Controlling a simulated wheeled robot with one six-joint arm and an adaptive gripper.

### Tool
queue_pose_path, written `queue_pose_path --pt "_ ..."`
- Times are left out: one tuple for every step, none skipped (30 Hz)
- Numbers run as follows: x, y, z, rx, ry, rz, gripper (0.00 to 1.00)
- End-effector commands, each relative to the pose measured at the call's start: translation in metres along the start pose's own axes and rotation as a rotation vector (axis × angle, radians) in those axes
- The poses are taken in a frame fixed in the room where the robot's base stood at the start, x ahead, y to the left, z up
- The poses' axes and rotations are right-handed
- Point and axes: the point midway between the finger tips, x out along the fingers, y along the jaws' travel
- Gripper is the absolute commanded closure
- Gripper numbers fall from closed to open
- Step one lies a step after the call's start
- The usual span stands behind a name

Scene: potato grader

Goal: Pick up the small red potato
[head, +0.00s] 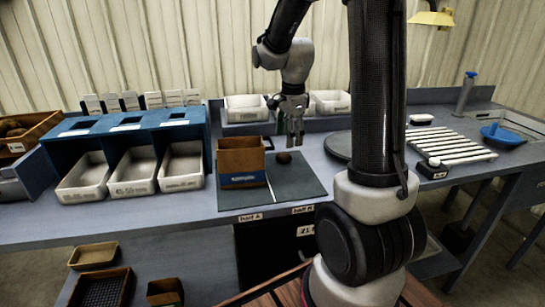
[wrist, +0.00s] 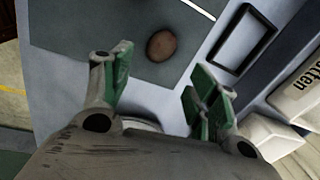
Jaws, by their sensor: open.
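A small reddish-brown potato (wrist: 162,45) lies on the dark mat (wrist: 85,40) in the wrist view, near the mat's edge. In the head view the potato (head: 284,157) shows as a small dark lump on the mat (head: 300,182), to the right of a brown box. My gripper (head: 291,138) hangs above the mat, just over or behind the potato. In the wrist view my gripper (wrist: 158,90) has its two green-padded fingers spread wide apart with nothing between them. The potato appears beyond the fingertips, roughly between them.
The brown box (head: 241,142) stands on the mat's left side. White bins (head: 182,178) sit in a blue rack (head: 130,140) at left. More white trays (head: 246,115) stand behind my gripper. A white slatted roller bed (head: 449,143) and a blue funnel (head: 497,133) lie at right.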

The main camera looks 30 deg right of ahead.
Motion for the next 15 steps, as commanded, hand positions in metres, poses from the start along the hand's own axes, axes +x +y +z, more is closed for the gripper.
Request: queue_pose_path --pt "0.0 -0.001 0.0 0.034 0.0 -0.003 0.4" --pt "0.0 -0.001 0.0 0.051 0.0 -0.003 0.4" --pt "0.002 -0.001 0.0 0.07 0.0 -0.003 0.4" --pt "0.004 -0.001 0.0 0.08 0.0 -0.002 0.4" --pt "0.007 -0.001 0.0 0.086 0.0 -0.002 0.4" --pt "0.011 -0.001 0.001 0.09 0.0 -0.002 0.4" --pt "0.015 0.0 0.001 0.09 0.0 0.0 0.4" --pt "0.019 0.0 0.001 0.089 0.0 0.0 0.4" --pt "0.024 0.0 0.001 0.088 0.0 -0.001 0.4" --pt "0.027 0.0 0.002 0.088 0.0 0.0 0.4" --pt "0.031 0.001 0.003 0.087 0.0 0.0 0.4" --pt "0.036 0.001 0.004 0.086 0.0 0.0 0.4" --pt "0.041 0.001 0.005 0.085 0.0 0.001 0.4" --pt "0.045 0.001 0.007 0.084 0.0 0.0 0.4" --pt "0.052 0.002 0.009 0.085 0.0 0.001 0.4"
